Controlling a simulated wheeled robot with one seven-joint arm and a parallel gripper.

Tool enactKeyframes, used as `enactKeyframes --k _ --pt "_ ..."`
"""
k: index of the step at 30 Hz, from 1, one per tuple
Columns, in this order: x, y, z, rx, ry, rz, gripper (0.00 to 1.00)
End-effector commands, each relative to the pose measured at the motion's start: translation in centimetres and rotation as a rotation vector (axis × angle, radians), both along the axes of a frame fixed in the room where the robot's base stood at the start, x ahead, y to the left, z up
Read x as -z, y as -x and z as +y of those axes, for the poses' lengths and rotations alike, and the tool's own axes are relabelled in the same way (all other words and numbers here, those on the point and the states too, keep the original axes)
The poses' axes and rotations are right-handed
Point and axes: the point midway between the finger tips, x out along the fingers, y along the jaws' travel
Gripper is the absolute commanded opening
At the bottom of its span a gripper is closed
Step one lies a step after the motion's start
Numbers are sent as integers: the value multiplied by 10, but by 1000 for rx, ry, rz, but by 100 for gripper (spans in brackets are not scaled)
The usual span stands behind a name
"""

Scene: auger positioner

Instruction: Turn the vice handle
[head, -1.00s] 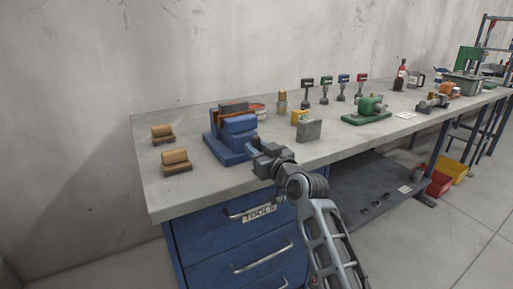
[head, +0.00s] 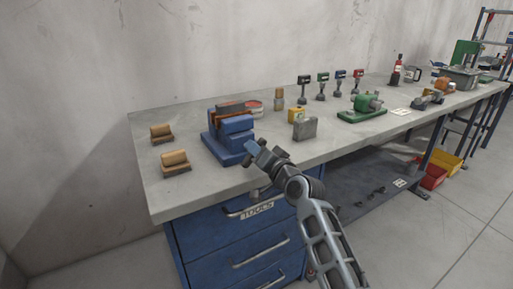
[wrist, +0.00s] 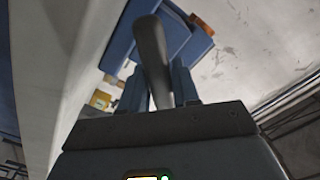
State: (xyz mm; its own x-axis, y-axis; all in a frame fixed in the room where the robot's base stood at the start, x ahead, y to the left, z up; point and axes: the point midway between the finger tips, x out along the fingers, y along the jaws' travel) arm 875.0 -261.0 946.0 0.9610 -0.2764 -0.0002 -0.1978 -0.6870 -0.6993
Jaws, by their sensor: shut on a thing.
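The blue vice (head: 236,143) stands on the workbench near its front left, with a reddish-brown and grey block at its top. My gripper (head: 256,150) is at the vice's right front side. In the wrist view the vice body (wrist: 178,40) is beyond the fingers. A dark grey bar, the vice handle (wrist: 151,48), runs between the two blue fingers of my gripper (wrist: 160,85), and they are shut on it. The handle appears slightly tilted there. In the head view my gripper mostly hides the handle.
Two wooden blocks with dark bases (head: 175,161) lie left of the vice. A grey block (head: 305,129) and a yellow box (head: 295,115) stand to its right. A green machine (head: 364,107) is farther right. Blue drawers (head: 237,240) are below the bench top (head: 205,189).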

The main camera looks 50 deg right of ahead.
Motion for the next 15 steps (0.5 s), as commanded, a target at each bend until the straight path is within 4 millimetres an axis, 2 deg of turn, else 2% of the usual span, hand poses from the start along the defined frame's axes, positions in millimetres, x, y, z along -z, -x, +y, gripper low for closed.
enactKeyframes --k 15 --pt "2 1 -2 1 -98 -27 2"
